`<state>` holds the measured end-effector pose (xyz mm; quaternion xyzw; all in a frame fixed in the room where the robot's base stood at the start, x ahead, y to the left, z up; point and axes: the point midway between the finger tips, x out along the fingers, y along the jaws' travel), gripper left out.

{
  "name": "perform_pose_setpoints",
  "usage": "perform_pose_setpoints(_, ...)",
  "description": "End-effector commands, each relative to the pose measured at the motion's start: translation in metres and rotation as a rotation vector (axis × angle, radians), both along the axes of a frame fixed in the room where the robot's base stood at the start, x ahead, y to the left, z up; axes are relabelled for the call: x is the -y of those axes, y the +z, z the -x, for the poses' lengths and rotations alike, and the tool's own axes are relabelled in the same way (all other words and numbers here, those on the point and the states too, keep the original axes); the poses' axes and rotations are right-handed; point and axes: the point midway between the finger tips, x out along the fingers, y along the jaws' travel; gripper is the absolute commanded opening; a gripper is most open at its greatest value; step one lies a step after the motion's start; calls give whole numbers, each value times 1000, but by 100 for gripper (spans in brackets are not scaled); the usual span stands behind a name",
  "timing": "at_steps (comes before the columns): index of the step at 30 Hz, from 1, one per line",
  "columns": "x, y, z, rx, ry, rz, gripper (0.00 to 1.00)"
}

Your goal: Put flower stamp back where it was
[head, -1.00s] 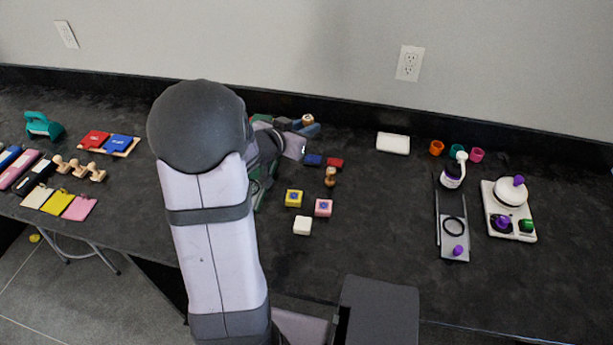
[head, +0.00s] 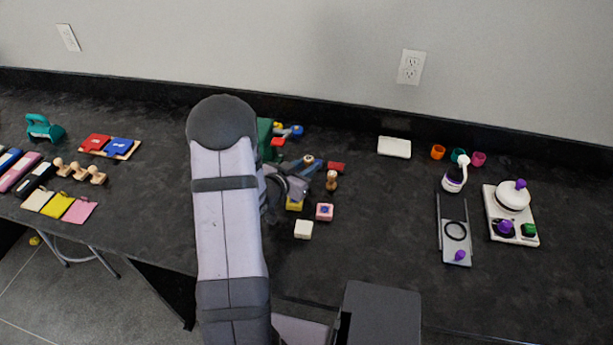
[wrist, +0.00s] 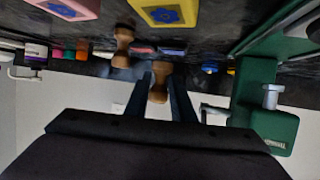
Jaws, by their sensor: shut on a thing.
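My gripper (head: 306,168) is shut on a wooden-handled stamp (head: 308,159), whose rounded handle also shows between the fingers in the wrist view (wrist: 159,84). Its stamping face is hidden, so I cannot tell its design. A second wooden stamp (head: 332,181) stands upright on the table just right of my gripper and also shows in the wrist view (wrist: 123,42). A yellow block with a blue flower print (wrist: 168,12) is partly behind my gripper in the head view. A pink block with a blue print (head: 324,211) lies right of it.
A white block (head: 303,229) lies in front. A red ink pad (head: 336,167) is behind the standing stamp; a blue pad (wrist: 172,50) shows in the wrist view. A green tool (wrist: 262,105) is close by. Three wooden stamps (head: 80,170) lie far left.

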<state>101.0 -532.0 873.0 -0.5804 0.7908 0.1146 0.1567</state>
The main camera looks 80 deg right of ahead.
Motion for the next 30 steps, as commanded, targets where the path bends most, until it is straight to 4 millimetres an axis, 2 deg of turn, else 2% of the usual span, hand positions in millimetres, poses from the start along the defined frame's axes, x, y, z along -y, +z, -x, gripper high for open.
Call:
perform_pose_setpoints(12, 0, -40, 0, -1, 1, -2, 0)
perform_pose_setpoints(27, 0, -46, 0, 0, 0, 0, 0)
perform_pose_setpoints(28, 0, -45, 0, 0, 0, -1, 30)
perform_pose_setpoints(30, 0, -45, 0, -1, 0, -1, 41)
